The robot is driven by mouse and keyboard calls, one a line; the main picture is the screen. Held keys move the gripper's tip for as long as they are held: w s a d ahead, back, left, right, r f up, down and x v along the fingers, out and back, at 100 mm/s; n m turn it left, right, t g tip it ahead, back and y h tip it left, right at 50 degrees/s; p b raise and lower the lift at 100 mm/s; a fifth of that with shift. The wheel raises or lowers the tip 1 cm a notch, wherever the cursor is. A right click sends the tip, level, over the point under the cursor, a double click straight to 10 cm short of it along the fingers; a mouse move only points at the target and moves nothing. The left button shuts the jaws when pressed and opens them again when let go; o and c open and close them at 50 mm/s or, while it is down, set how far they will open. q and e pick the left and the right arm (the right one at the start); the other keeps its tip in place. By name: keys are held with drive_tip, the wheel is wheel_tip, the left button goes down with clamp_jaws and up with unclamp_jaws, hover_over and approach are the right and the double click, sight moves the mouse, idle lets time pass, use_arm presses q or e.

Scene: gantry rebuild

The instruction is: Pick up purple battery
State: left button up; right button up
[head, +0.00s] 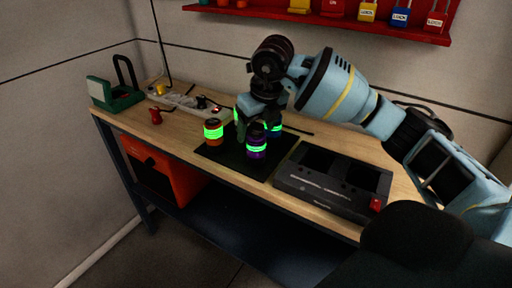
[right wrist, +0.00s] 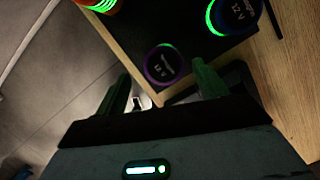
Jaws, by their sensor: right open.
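The purple battery (head: 257,148), dark with a glowing green band, stands upright near the front edge of a black mat (head: 222,152) on the workbench. My right gripper (head: 256,122) points down just above and behind it, partly hiding its top. In the right wrist view, the purple-rimmed top of the battery (right wrist: 163,64) shows between the green fingertips of my open right gripper (right wrist: 160,74). I cannot tell whether the fingers touch it. My left gripper is not in view.
An orange battery (head: 213,133) stands left of the purple one, and a blue battery (head: 276,130) stands close behind to the right. A dark charger-like box (head: 328,185) with open bays sits at right. A power strip (head: 185,100) lies behind.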

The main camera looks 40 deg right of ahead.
sight(255, 132)
drive_tip(key=shift+d+x, duration=0.15)
drive_tip(key=shift+x, duration=1.1)
drive_tip(key=shift+d+x, duration=0.15)
drive_tip(key=shift+x, duration=1.15)
drive_tip(key=shift+w, duration=0.15)
drive_tip(key=shift+c, duration=0.3)
drive_tip(key=c, duration=1.2)
drive_tip(key=shift+r, duration=0.1)
drive_tip(key=shift+c, duration=0.3)
drive_tip(key=shift+r, duration=0.1)
drive_tip(key=shift+r, duration=0.55)
wheel_tip(255, 132, up, 2)
drive_tip(key=shift+w+r, duration=0.1)
drive_tip(key=shift+r, duration=0.05)
drive_tip(key=s+a, duration=0.3)
drive_tip(key=s, duration=0.4)
drive_tip(key=s+a+r, duration=0.1)
drive_tip(key=s+a, duration=0.2)
drive_tip(key=s, duration=0.5)
drive_tip(key=shift+a+r+b, duration=0.15)
drive_tip(key=shift+b, duration=0.2)
